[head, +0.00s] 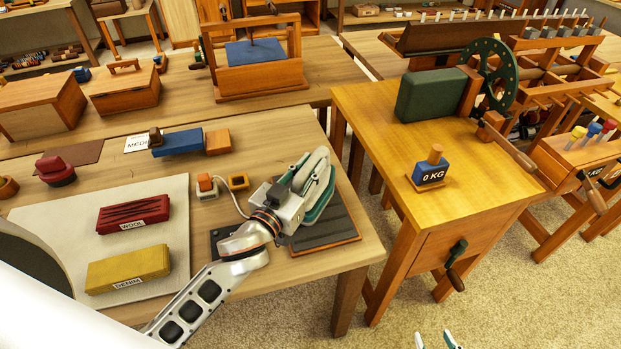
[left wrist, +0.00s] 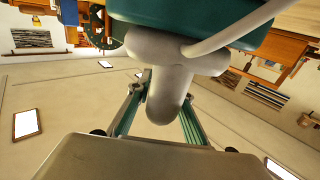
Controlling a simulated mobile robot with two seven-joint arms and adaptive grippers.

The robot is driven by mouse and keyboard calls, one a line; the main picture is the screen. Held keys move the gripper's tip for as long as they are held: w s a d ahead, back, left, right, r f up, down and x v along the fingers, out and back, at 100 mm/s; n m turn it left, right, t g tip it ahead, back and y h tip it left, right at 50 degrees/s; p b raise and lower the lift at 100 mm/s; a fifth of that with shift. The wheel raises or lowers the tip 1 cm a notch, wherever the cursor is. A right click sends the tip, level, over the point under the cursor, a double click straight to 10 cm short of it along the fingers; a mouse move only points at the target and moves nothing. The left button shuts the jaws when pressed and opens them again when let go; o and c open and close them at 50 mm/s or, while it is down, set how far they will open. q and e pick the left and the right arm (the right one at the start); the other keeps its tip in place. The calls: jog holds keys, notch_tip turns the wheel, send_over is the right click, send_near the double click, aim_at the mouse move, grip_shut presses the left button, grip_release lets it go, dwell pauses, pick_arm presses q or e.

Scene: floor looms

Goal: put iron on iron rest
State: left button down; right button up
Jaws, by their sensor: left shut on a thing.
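The iron (head: 323,188), white and teal with a cord, is at the right end of the near table. My left gripper (head: 300,178) is shut on its pale handle. In the left wrist view the handle (left wrist: 160,95) sits between the two fingers, with the teal body (left wrist: 190,32) above it. A dark slab with a wooden edge, seemingly the iron rest (head: 335,231), lies below the iron, partly hidden by it and my gripper. Whether they touch is unclear. My right gripper (head: 436,341) shows only its fingertips at the bottom edge, apart and with nothing between them.
A white-orange plug piece (head: 206,187) and a wooden socket block (head: 238,181) lie left of the iron. A pale mat (head: 150,205) holds a red WOOL block (head: 133,214) and a yellow DENIM block (head: 128,269). A wooden workbench (head: 390,110) stands right, across a floor gap.

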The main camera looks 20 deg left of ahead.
pick_arm(q)
notch_tip(320, 180, down, 3)
jog(key=shift+f+b, duration=0.15)
jog(key=shift+b, duration=0.3)
pick_arm(e)
jog(key=shift+s+f, duration=0.1)
jog(key=shift+f, duration=0.7)
pick_arm(q)
jog(key=shift+f, duration=0.1)
jog(key=c, duration=1.8)
grip_release()
jog(key=shift+f, duration=0.15)
pick_arm(e)
jog(key=shift+r, duration=0.15)
pick_arm(q)
jog(key=shift+s+a+r+b, duration=0.15)
jog(key=shift+s+a, duration=0.25)
jog(key=shift+s, duration=1.55)
jog(key=shift+s+a+b, duration=0.3)
jog(key=shift+s+a, duration=0.05)
jog(key=shift+s, duration=1.65)
jog(key=shift+s+a+r+b, duration=0.15)
jog(key=shift+s+a, duration=0.25)
jog(key=shift+s, duration=1.55)
pick_arm(e)
jog(key=shift+f, duration=0.8)
pick_arm(q)
jog(key=shift+f, duration=0.1)
pick_arm(e)
jog(key=shift+r, duration=0.1)
